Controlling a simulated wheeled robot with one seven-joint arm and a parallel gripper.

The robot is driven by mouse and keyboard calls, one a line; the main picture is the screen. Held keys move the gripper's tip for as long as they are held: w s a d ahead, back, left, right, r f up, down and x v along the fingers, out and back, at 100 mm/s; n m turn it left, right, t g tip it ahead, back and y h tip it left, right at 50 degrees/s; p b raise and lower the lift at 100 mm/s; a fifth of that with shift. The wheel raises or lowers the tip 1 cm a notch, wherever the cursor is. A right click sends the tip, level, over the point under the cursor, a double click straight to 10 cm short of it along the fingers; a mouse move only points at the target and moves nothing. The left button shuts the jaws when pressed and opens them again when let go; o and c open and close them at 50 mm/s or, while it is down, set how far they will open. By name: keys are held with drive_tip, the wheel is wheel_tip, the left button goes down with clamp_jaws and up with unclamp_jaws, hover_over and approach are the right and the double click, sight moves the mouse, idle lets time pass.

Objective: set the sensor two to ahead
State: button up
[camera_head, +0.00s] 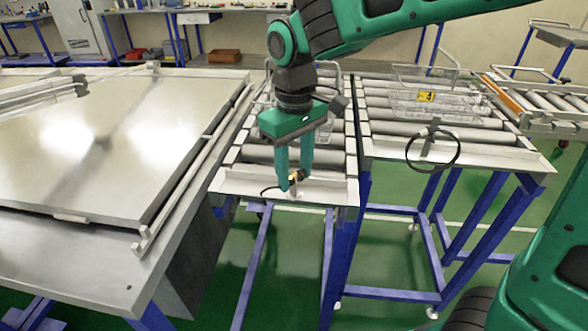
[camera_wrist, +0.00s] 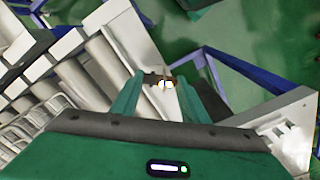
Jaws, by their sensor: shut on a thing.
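My gripper (camera_head: 294,184) points down at the front end of the middle roller conveyor. Its two green fingers are shut on a small sensor (camera_head: 295,175) with a yellow-white part and a dark body. A black cable loops out to its left. In the wrist view the sensor (camera_wrist: 165,84) shows bright between the fingertips of my gripper (camera_wrist: 160,88). The fingers hide part of it, and I cannot read a number on it or tell which way it faces. A similar dark sensor with a round black cable loop (camera_head: 432,149) stands on the right conveyor's front plate.
The middle roller conveyor (camera_head: 262,155) carries a wire basket behind my arm. The right roller conveyor (camera_head: 385,115) holds a wire basket (camera_head: 405,103) with a yellow tag (camera_head: 426,96). A large metal table (camera_head: 75,235) stands close on the left. Green floor is open in front.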

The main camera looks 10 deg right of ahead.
drive_tip(key=n, duration=0.4)
drive_tip(key=shift+w, duration=0.15)
drive_tip(key=shift+n, duration=1.6)
drive_tip(key=shift+w+r, duration=0.1)
drive_tip(key=o, duration=1.1)
drive_tip(key=shift+c, duration=0.2)
drive_tip(key=shift+a, duration=0.1)
